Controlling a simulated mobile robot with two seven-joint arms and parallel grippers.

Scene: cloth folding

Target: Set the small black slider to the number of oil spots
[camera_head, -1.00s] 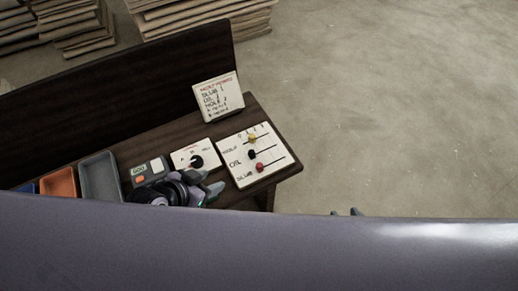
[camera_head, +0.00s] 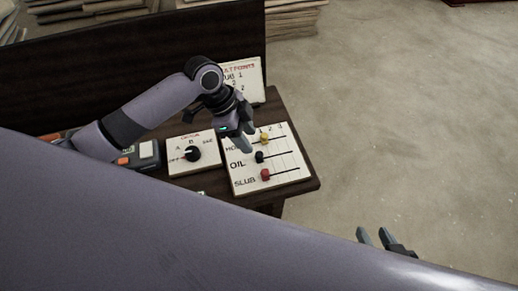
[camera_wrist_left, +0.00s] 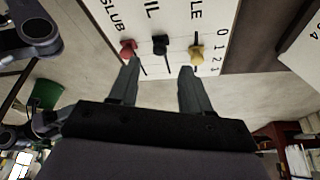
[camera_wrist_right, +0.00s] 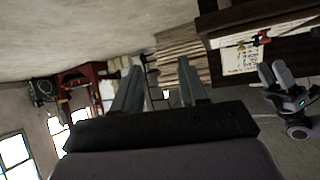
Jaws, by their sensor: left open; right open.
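The small black slider (camera_head: 259,157) is the middle knob, on the OIL row of the white slider panel (camera_head: 292,176), near the left end of its slot. A yellow knob (camera_head: 264,138) is on the row above and a red knob (camera_head: 265,175) on the SLUB row below. My left gripper (camera_head: 246,140) is open and empty, above the panel's left part. In the left wrist view the black slider (camera_wrist_left: 160,43) shows between and beyond the open fingers, apart from them. My right gripper (camera_head: 375,240) is open and empty, off the table at the lower right.
A white card with writing (camera_head: 252,78) stands behind the panel, partly hidden by my left arm. A dial panel (camera_head: 194,152) with a black knob is left of the slider panel. A dark backboard (camera_head: 130,60) rises behind. Open floor (camera_head: 410,120) lies to the right.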

